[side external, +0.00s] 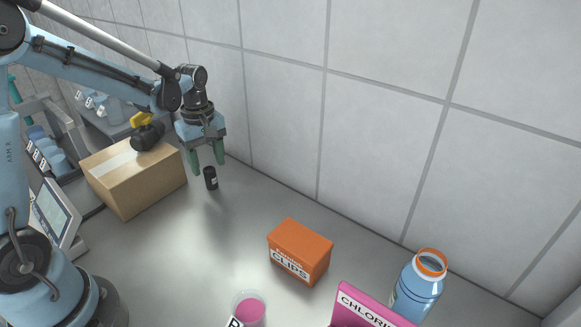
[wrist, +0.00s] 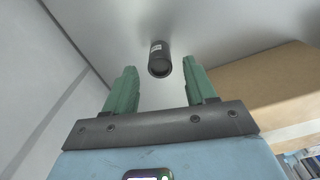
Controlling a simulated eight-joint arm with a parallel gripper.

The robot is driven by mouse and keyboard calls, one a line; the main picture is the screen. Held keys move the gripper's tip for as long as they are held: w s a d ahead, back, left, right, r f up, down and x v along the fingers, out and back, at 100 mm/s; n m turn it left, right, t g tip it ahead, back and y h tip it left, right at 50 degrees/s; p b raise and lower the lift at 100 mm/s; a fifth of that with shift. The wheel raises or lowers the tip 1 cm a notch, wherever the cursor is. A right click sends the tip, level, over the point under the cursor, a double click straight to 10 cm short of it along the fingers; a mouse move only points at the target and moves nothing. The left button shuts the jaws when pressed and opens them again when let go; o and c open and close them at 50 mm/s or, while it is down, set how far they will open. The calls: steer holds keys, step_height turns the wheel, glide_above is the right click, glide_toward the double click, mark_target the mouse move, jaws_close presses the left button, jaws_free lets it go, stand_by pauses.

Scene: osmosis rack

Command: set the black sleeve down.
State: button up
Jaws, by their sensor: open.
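The black sleeve (side external: 210,178) is a small dark cylinder with a pale label, standing upright on the grey bench near the wall, to the right of the cardboard box. In the wrist view the sleeve (wrist: 159,60) appears beyond the fingertips, roughly centred between them. My gripper (side external: 207,164) has two green fingers pointing down, spread apart, just above and around the sleeve's top in the picture. In the wrist view my gripper (wrist: 160,80) is open with nothing between its fingers.
A cardboard box (side external: 135,178) with a black and yellow item (side external: 147,132) on top stands left of my gripper. An orange clips box (side external: 299,252), a cup of pink liquid (side external: 249,308), a pink box (side external: 362,310) and a blue bottle (side external: 417,288) stand nearer the camera. The bench between is clear.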

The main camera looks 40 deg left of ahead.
mark_target(209, 169)
step_height(209, 169, up, 8)
steer(key=s+d+m+t, duration=0.7)
steer(key=d+m, duration=0.4)
steer(key=m, duration=0.4)
steer(key=shift+s+r+m, duration=0.2)
steer(key=shift+s+m, duration=0.2)
steer(key=shift+s, duration=0.5)
stand_by(0.3)
